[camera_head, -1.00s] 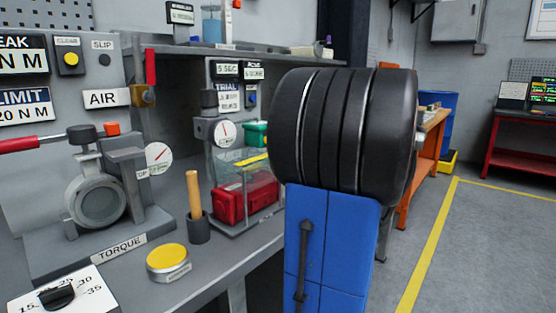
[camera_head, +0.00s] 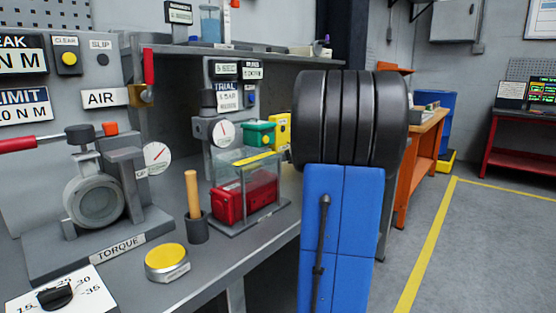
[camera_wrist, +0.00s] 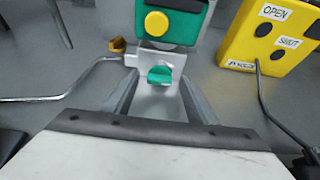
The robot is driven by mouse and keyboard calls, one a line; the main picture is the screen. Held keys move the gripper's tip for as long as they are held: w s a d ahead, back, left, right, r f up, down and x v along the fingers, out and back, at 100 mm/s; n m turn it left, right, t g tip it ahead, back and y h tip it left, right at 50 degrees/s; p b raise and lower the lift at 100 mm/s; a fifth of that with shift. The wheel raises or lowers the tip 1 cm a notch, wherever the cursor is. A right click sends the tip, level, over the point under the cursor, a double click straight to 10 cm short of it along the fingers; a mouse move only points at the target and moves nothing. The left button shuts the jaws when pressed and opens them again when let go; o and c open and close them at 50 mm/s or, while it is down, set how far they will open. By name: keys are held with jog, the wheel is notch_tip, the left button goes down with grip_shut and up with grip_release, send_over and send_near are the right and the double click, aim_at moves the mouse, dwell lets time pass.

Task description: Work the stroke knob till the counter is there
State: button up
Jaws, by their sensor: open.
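In the wrist view a green box with a yellow button (camera_wrist: 157,22) stands on a pale metal bracket. Below the button a small green knob (camera_wrist: 160,76) sticks out. My gripper (camera_wrist: 159,85) is open, with one finger on each side of this knob; I cannot tell whether they touch it. No label naming the stroke knob is readable. In the head view the green box (camera_head: 259,134) shows on the bench behind a clear-walled case; my gripper is hidden behind my arm. Small display plates (camera_head: 238,70) stand above a TRIAL label; their text is too small to read surely.
A yellow box with OPEN and SHUT buttons (camera_wrist: 272,35) stands to the right of the green box, with a black cable. A bent metal rod (camera_wrist: 75,85) lies to the left. The clear case (camera_head: 246,180) holds a red block. A wooden-handled tool (camera_head: 194,195) stands in a cup.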

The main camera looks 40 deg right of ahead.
jog(key=c, duration=1.1)
jog(key=shift+a+n, duration=0.1)
jog(key=shift+n, duration=0.2)
jog(key=shift+a+n+h, duration=0.3)
jog(key=shift+n+h, duration=0.7)
jog(key=shift+n, duration=0.2)
jog(key=shift+a+f+n+t+h, duration=0.15)
jog(key=shift+n+t+h, duration=0.25)
jog(key=shift+n, duration=0.35)
jog(key=shift+a+f+n+t+h, duration=0.1)
jog(key=shift+n+t+h, duration=0.1)
jog(key=shift+n+h, duration=0.45)
jog(key=shift+n, duration=0.3)
jog(key=o, duration=1.1)
